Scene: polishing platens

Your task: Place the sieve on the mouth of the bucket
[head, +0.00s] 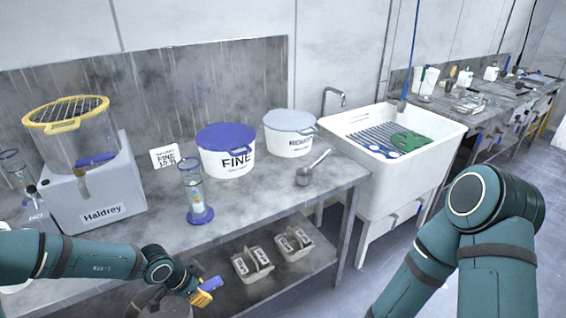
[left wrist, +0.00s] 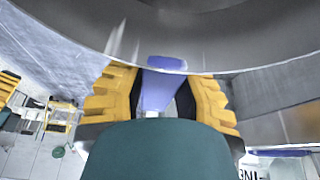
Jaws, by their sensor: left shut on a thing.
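My left gripper (head: 205,291) is low in front of the bench, shut on a blue handle (head: 211,283). In the left wrist view the blue handle (left wrist: 162,88) sits between the yellow fingers and joins a large, curved grey wall (left wrist: 220,40). I cannot tell from this part what the whole held thing is. White buckets marked FINE (head: 226,163) with a blue top and ROUGH (head: 290,145) with a grey top stand on the bench. My right gripper is out of view.
The grey box (head: 100,211) is labelled Haldrey. A clear cylinder with a blue base (head: 200,216), a small sign (head: 165,156) and a metal ladle (head: 309,174) are on the bench. Small trays (head: 252,264) sit on the lower shelf. A white sink (head: 440,165) stands to the right.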

